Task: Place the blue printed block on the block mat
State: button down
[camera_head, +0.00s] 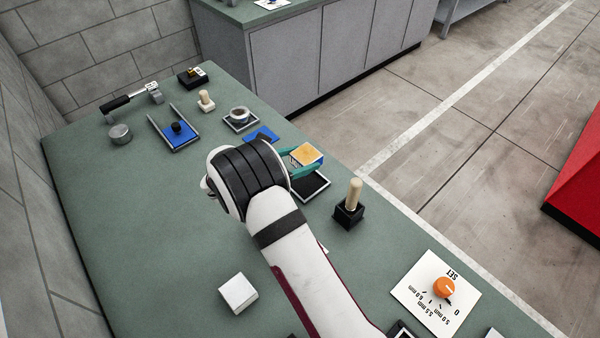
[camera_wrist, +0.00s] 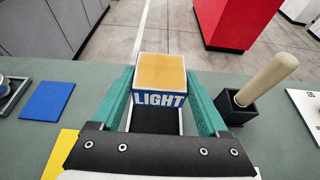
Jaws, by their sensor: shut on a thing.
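In the head view the block is held upright beyond my wrist, over or near a black pad with a pale rim (camera_head: 312,187). The pad (camera_wrist: 154,121) also shows below the block between the fingers. A flat blue mat (camera_head: 262,133) lies to the left; the wrist view shows it too (camera_wrist: 47,101). Which one is the block mat is unclear.
A wooden peg in a black base (camera_head: 349,208) stands right of the pad. A dial card (camera_head: 436,291) and a white block (camera_head: 238,293) lie nearer. The table's edge is close beyond the pad.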

aim_at(295, 153)
jog(key=r+n+t+y, duration=0.1)
jog(key=w+a+r+n+t+y, duration=0.1)
jog(key=r, duration=0.1)
jog(key=shift+w+a+n, duration=0.15)
jog(key=shift+n, duration=0.25)
jog(key=a+f+y, duration=0.1)
jog(key=a+f, duration=0.1)
jog(key=a, duration=0.2)
jog(key=a+f+n, duration=0.1)
jog(key=a+f, duration=0.1)
jog(key=a, duration=0.2)
jog(key=a+f+t+y, duration=0.1)
jog(key=a+f, duration=0.2)
jog(key=a, duration=0.1)
jog(key=shift+w+a+n+y, duration=0.25)
jog(key=shift+a+n+y, duration=0.05)
jog(key=shift+a+n, duration=0.1)
jog(key=shift+f, duration=2)
jog(key=shift+f, duration=0.1)
